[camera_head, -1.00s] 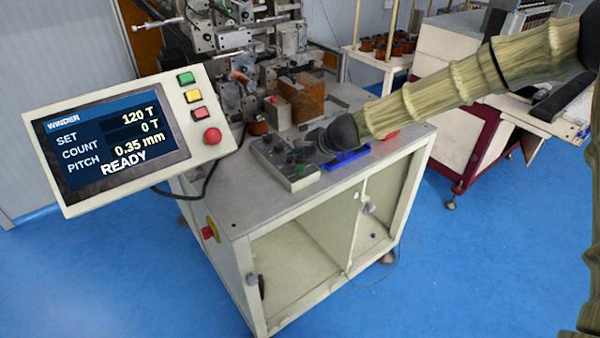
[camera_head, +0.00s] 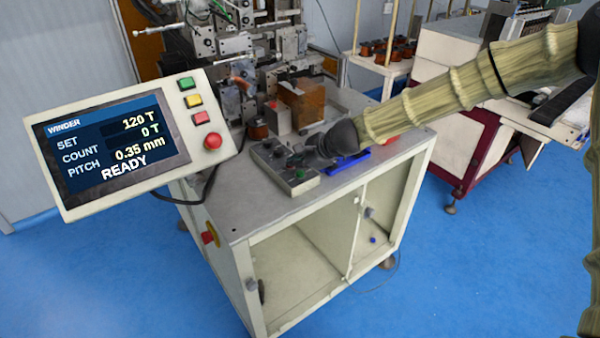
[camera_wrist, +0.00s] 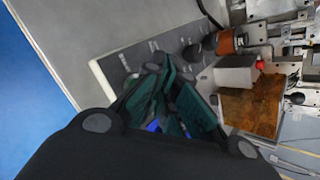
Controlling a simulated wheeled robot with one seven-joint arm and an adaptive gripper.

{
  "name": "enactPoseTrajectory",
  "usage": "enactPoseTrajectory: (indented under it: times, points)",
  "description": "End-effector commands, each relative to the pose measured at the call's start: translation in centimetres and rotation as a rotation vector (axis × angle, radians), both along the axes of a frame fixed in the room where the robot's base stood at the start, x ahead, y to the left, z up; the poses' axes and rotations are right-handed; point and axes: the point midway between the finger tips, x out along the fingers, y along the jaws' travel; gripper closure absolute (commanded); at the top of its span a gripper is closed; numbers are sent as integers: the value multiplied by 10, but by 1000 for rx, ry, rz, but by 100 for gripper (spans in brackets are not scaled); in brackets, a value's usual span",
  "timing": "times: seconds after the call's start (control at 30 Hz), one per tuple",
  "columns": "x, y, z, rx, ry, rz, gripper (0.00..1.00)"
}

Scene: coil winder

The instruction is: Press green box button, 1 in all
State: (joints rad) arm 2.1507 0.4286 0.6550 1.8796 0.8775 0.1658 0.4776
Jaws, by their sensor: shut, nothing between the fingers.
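The grey control box (camera_head: 278,170) sits on the winder's table top, with knobs and buttons on its upper face. Its green button (camera_head: 300,174) shows near the right front corner. My gripper (camera_head: 294,159) is shut and empty, low over the box and just behind the green button. I cannot tell whether the fingertips touch the box.
A tilted screen panel (camera_head: 120,140) reading READY stands at the left, with its own green, yellow and red buttons. A blue tray (camera_head: 352,161) lies right of the box. Winding machinery (camera_head: 245,50) rises behind. The table's front strip (camera_head: 255,212) is clear.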

Motion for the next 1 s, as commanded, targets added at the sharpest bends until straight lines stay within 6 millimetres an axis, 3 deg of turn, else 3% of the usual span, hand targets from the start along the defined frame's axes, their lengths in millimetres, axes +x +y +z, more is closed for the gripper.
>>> enactPoseTrajectory:
  times: [1.0]
  points:
    - [0,0,-8,0,0,0,100]
